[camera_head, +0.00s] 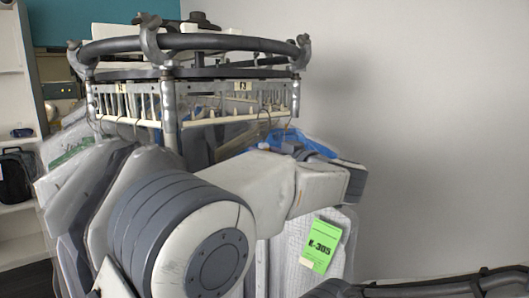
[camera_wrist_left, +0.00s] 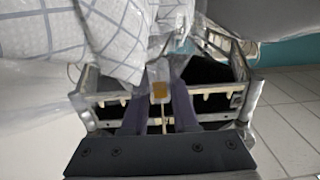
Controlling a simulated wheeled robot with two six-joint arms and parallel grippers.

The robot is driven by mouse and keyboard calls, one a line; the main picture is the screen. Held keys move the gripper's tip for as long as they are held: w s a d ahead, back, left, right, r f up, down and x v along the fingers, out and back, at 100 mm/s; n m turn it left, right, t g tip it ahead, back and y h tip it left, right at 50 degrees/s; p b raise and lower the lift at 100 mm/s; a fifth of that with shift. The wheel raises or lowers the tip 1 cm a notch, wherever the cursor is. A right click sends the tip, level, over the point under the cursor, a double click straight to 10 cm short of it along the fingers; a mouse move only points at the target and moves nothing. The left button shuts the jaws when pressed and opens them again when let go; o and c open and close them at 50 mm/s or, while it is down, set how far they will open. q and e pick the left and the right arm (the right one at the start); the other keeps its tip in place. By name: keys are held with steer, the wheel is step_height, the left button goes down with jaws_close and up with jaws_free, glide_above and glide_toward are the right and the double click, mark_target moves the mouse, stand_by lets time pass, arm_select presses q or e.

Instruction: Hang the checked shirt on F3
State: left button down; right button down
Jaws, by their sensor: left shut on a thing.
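The checked shirt (camera_wrist_left: 115,45), white with grey lines, fills the upper left of the left wrist view. In the head view, a pale, faintly checked garment (camera_head: 288,262) with a green tag (camera_head: 321,245) hangs below my left arm; I cannot tell if it is the same shirt. My left gripper (camera_wrist_left: 160,104) is shut, with a thin stem and a white piece with an orange patch (camera_wrist_left: 160,90) between its fingers. In the head view my arm covers the fingertips. The round rail (camera_head: 225,43) carries small label plates; one (camera_head: 243,86) seems to end in 3. My right gripper is not seen.
Several garments (camera_head: 75,190) in clear covers hang at the left of the rail. A blue piece (camera_head: 300,143) and hooks show behind my arm. Shelves (camera_head: 12,100) stand at far left.

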arm_select(q)
steer(key=shift+r, duration=0.1)
steer(key=shift+w+a+r+p, duration=0.25)
steer(key=shift+w+a+p, duration=0.3)
steer(key=shift+w+p, duration=0.2)
steer(key=shift+w+a+r+p, duration=0.25)
steer(key=shift+w+a+p, duration=0.35)
steer(key=shift+w, duration=0.2)
steer(key=shift+w+a, duration=0.1)
steer(key=shift+w, duration=0.05)
steer(key=shift+p+x, duration=1.25)
steer(key=shift+x, duration=1.1)
steer(key=shift+f+b, duration=0.8)
steer(key=shift+f, duration=0.6)
steer(key=c, duration=0.6)
jaws_free()
steer(key=shift+f, duration=0.1)
